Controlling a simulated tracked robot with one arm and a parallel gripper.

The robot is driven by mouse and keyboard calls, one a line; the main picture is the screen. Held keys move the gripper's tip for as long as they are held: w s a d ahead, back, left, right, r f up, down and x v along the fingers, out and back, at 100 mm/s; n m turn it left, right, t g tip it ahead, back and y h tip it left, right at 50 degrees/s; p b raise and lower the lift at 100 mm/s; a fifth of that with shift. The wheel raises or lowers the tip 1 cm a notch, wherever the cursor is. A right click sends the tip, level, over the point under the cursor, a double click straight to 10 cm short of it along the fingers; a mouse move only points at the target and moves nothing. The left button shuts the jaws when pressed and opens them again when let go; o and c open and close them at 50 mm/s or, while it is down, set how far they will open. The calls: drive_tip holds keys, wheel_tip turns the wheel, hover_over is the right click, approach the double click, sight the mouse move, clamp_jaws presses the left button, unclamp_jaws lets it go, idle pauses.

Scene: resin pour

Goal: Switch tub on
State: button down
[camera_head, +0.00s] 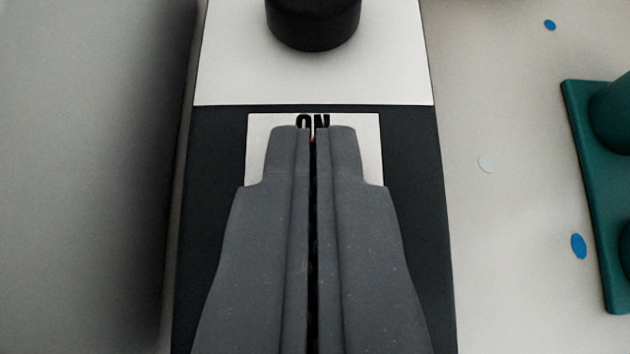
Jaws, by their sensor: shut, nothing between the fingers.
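My gripper (312,132) is shut and empty, its two grey fingers side by side, pointing up the picture. Its tips lie over a white plate (364,130) marked "ON", hiding the lower part of the letters and most of the plate. The plate sits on the dark front part (215,140) of a long unit, which may be the tub's base. I cannot tell whether the tips touch the plate. Behind, a black round knob or foot (313,25) stands on the unit's white top; its upper end is cut off.
A green tray or rack (590,180) with rounded green parts stands at the right edge. A grey surface (90,180) fills the left side, with a dark shadow beside the unit.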

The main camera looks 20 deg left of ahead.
idle(0.4)
drive_tip(key=shift+f+p, duration=0.15)
drive_tip(key=shift+p, duration=0.2)
drive_tip(key=shift+w+a, duration=0.1)
drive_tip(key=shift+w, duration=0.05)
drive_tip(key=shift+w+a+r, duration=0.15)
drive_tip(key=shift+w+r, duration=0.05)
drive_tip(key=shift+w, duration=0.45)
drive_tip(key=shift+r, duration=0.15)
